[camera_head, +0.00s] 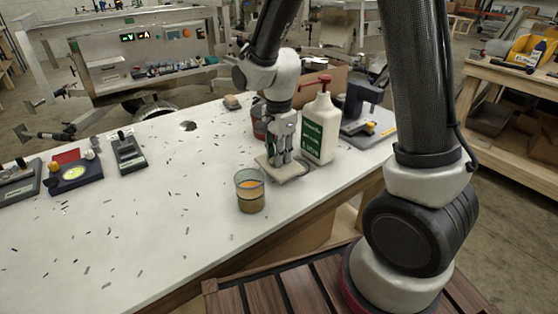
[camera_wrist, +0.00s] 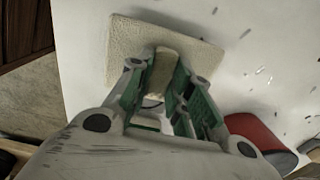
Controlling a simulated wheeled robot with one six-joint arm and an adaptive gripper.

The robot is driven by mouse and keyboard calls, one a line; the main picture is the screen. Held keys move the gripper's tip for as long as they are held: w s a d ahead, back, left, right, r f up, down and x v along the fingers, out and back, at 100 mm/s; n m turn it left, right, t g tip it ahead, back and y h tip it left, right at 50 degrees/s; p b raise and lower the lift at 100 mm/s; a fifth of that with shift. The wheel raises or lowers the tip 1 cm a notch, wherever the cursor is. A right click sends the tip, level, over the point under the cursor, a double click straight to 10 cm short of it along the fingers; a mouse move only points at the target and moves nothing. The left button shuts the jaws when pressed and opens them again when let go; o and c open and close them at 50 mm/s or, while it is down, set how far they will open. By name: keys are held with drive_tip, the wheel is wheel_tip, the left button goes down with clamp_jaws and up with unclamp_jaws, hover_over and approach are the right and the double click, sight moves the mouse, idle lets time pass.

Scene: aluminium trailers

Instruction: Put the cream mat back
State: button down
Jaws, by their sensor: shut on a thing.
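The cream mat (camera_head: 291,172) is a thin, pale square near the front right edge of the white table. My gripper (camera_head: 282,158) is above it, pointing down, with the fingers at its upper face. In the wrist view the mat (camera_wrist: 122,45) lies beyond the fingers, and a tan upright piece that appears to belong to it stands between the fingertips of my gripper (camera_wrist: 162,74). My gripper is shut on this piece. I cannot tell whether the mat touches the table or is slightly raised.
A glass with amber liquid (camera_head: 250,192) stands just left of the mat. A white bottle with a red pump (camera_head: 320,132) stands close on the right. A red container (camera_head: 260,123) is behind my gripper. Small dark bits are scattered over the open white tabletop (camera_head: 150,210) at left.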

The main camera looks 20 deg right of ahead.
drive_tip(key=shift+f, duration=1.1)
drive_tip(key=shift+f, duration=0.1)
drive_tip(key=c, duration=1.3)
unclamp_jaws()
wheel_tip(320, 180, up, 12)
